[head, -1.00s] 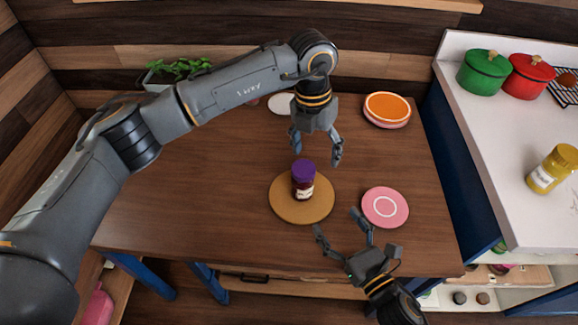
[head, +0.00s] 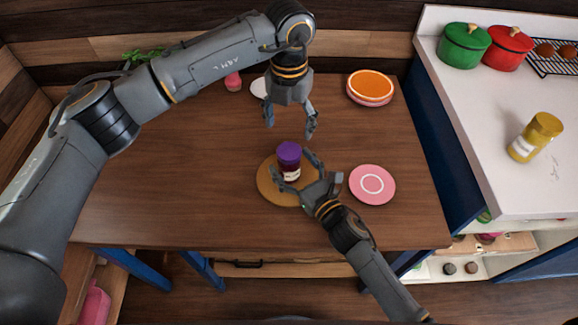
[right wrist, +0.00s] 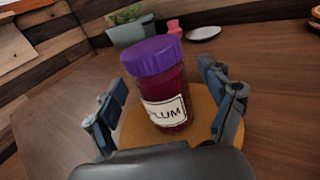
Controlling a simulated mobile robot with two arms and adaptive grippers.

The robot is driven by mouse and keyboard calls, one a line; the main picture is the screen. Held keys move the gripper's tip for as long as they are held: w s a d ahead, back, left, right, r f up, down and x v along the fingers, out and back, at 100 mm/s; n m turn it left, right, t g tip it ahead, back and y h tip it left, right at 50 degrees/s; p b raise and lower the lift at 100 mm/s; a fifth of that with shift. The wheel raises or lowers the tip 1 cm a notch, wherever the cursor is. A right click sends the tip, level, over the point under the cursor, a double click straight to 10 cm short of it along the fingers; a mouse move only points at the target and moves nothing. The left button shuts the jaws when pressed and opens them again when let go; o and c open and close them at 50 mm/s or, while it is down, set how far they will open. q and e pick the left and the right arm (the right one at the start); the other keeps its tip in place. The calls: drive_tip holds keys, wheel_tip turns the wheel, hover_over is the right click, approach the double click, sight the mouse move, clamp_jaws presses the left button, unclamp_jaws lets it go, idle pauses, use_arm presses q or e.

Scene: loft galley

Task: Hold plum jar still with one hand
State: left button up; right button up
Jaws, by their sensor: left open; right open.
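The plum jar (head: 289,160) has a purple lid and a dark red body. It stands upright on a round wooden board (head: 267,192) on the table. In the right wrist view the jar (right wrist: 160,85) shows a white label reading "LUM". My right gripper (head: 295,170) is open, its fingers on either side of the jar, with gaps visible in the right wrist view. My left gripper (head: 291,128) is open and empty, pointing down above and behind the jar.
A pink plate (head: 372,185) lies right of the board. Orange and pink plates (head: 370,86) are stacked at the back right. The table's left side is clear.

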drive_tip(key=shift+w+a, duration=0.3)
drive_tip(key=shift+w, duration=0.15)
